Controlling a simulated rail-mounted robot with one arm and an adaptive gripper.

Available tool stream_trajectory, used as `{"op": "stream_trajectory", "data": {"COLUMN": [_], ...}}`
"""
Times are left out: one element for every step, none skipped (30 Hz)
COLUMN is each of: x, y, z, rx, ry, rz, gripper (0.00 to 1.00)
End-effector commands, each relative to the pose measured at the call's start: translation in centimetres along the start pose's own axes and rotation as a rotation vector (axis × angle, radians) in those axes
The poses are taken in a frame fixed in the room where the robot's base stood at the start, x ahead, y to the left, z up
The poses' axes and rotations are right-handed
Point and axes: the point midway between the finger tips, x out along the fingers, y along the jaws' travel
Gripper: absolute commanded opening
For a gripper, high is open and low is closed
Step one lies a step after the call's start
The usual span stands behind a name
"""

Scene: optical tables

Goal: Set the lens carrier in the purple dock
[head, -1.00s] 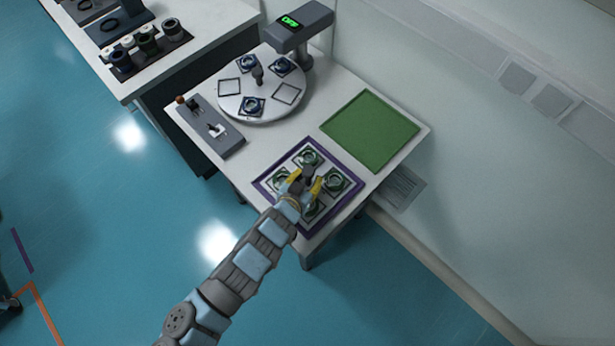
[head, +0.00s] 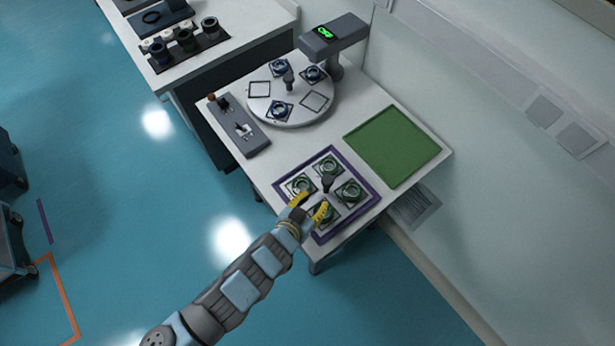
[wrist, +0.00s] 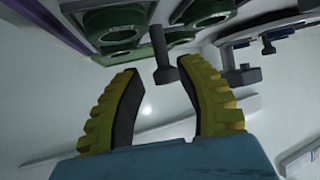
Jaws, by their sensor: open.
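The lens carrier (head: 338,179) is a light square plate with several green-ringed lenses and a dark knobbed post (head: 327,181) at its centre. It sits inside the purple dock (head: 370,187), a purple frame at the table's front corner. My gripper (head: 310,208) is open and empty near the carrier's front-left side, apart from the post. In the wrist view, the yellow fingers (wrist: 165,110) are spread with nothing between them. The post (wrist: 163,62) shows beyond the fingers, and the carrier's underside or face with green rings (wrist: 115,39) lies at the top.
A round turntable (head: 292,108) with blue-ringed lenses stands behind, beside a reader with a green display (head: 325,32). A lever panel (head: 240,127) is at the left. The green mat (head: 395,145) at the right is bare. A wall borders the right side.

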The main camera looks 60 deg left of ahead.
Motion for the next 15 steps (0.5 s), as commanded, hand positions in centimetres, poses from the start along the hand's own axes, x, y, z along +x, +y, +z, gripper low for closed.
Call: {"op": "stream_trajectory", "data": {"x": [-0.7, -0.9, -1.2, -1.6, -1.9, -2.2, -2.4, -2.6, -2.8, -3.0, -3.1, -3.2, -3.3, -3.3, -3.4], "y": [-0.1, -0.1, -0.1, -0.1, -0.1, -0.1, -0.1, -0.1, -0.1, -0.1, -0.1, -0.1, -0.1, 0.0, 0.0], "z": [-0.1, 0.0, 0.0, -0.1, -0.1, -0.1, -0.1, -0.1, -0.1, -0.1, -0.1, -0.1, -0.1, -0.1, -0.1], "rx": [-0.002, -0.002, -0.002, -0.003, -0.003, -0.002, -0.002, -0.002, -0.002, -0.002, -0.001, -0.001, -0.001, -0.001, -0.001], "ry": [-0.002, -0.003, -0.004, -0.005, -0.004, -0.004, -0.003, -0.002, -0.001, 0.0, 0.0, 0.0, 0.0, 0.001, 0.001], "rz": [-0.003, -0.003, -0.003, -0.003, -0.003, -0.002, -0.002, -0.002, -0.001, -0.001, -0.001, -0.001, -0.001, -0.001, 0.0], "gripper": [0.37, 0.37, 0.37, 0.37, 0.37, 0.37, 0.37, 0.37, 0.37, 0.37, 0.37, 0.37, 0.37, 0.37, 0.37]}}
